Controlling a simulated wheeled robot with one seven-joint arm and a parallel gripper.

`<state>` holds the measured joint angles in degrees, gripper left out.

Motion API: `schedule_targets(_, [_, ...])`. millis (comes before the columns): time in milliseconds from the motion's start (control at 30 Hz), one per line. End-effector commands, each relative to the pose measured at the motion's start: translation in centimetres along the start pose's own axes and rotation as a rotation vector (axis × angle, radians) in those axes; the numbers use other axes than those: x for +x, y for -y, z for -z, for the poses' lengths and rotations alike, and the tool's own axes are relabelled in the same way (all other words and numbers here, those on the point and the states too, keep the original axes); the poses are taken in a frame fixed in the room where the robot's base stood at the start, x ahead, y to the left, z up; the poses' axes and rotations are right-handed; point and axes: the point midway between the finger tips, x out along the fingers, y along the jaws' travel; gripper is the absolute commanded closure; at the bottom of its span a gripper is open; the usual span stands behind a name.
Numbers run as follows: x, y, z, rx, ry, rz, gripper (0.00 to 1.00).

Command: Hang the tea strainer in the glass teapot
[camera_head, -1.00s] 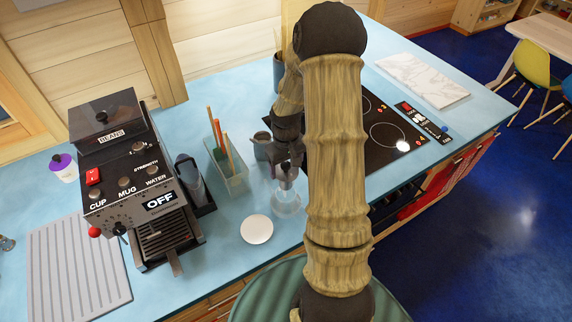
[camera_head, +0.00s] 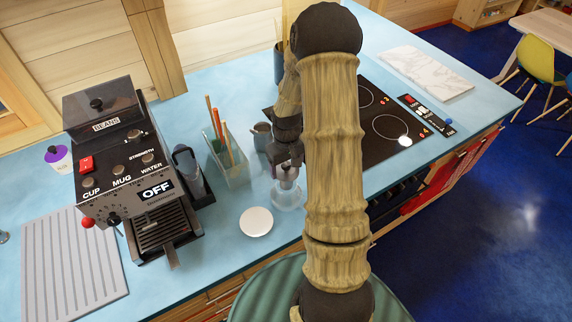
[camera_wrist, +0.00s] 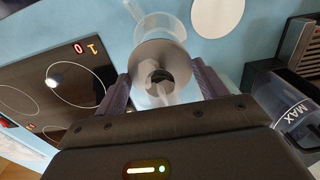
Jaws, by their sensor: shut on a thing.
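The glass teapot (camera_head: 287,198) is clear and stands on the blue counter. It also shows in the wrist view (camera_wrist: 166,24), just beyond the strainer. The tea strainer (camera_head: 288,172) is a small grey metal piece; in the wrist view its round flange (camera_wrist: 148,58) lies between the fingers. My gripper (camera_wrist: 161,84) is shut on the strainer and holds it over the teapot's top; its dark fingers show in the head view (camera_head: 286,156). I cannot tell whether the strainer's lower end is inside the teapot's mouth.
A white disc (camera_head: 256,222) lies in front of the teapot. A glass holder with sticks (camera_head: 230,165) and a grey mug (camera_head: 262,136) stand behind it to the left. The coffee machine (camera_head: 130,180) is farther left. The black hob (camera_head: 385,122) lies to the right.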

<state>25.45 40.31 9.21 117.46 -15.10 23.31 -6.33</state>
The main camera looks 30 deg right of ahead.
Motion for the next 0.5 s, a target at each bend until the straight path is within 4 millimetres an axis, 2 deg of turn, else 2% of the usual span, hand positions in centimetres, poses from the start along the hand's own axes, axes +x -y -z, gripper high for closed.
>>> schedule_targets(500, [2.7, 0.1, 0.0, -0.003, 0.001, 0.000, 0.65])
